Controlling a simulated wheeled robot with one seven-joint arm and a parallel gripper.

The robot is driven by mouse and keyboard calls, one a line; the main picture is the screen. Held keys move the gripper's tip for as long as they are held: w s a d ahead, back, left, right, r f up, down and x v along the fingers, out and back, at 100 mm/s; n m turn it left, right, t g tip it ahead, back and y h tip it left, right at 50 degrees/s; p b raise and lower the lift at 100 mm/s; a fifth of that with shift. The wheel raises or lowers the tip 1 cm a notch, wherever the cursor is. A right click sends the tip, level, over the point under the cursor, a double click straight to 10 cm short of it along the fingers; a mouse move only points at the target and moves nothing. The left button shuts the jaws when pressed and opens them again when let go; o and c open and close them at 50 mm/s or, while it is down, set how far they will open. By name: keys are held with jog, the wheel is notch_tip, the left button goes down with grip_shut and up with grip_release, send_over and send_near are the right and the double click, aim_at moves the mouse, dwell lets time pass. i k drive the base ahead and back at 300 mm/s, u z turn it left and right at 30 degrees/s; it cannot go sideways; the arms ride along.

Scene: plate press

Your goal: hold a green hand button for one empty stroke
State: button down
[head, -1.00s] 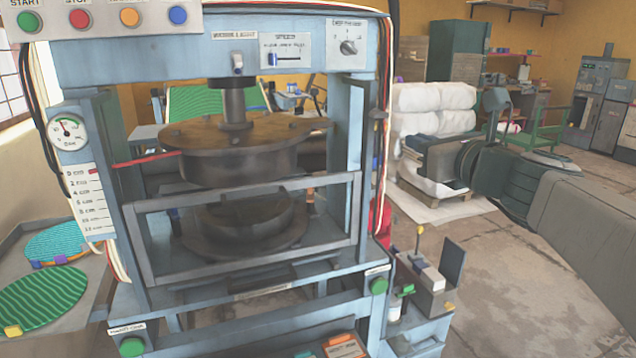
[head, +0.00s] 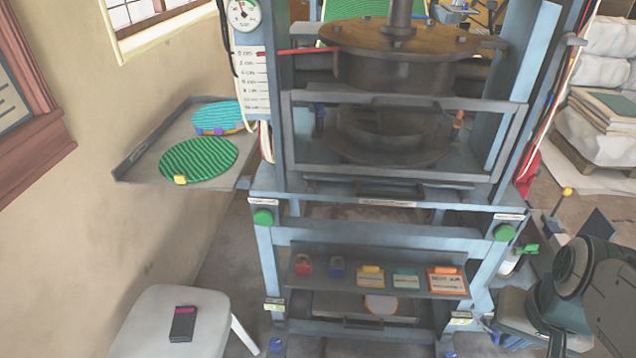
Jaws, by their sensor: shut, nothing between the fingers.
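Two green hand buttons are on the press's front: a left one (head: 263,217) and a right one (head: 504,233), at the corners of the blue frame. The press (head: 388,235) has its dark round upper plate (head: 395,70) raised above the lower plate (head: 385,150), with a gap between them. No separate workpiece shows there. A grey guard frame (head: 400,97) crosses the opening. My gripper (head: 510,318) is low at the right edge, below and right of the right button and apart from it. It is shut and empty; its fingertips are hard to make out.
A side shelf (head: 135,165) at left holds a green ridged disc (head: 199,160) and a turquoise one (head: 218,117). A lower rack (head: 320,283) holds locks and cards. A white stool (head: 160,310) carries a dark device (head: 182,324). Wrapped stacks (head: 600,130) stand at right.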

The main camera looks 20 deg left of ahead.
aim_at(264, 217)
jog(key=u, duration=0.3)
jog(key=i, duration=0.2)
jog(key=u, duration=2.55)
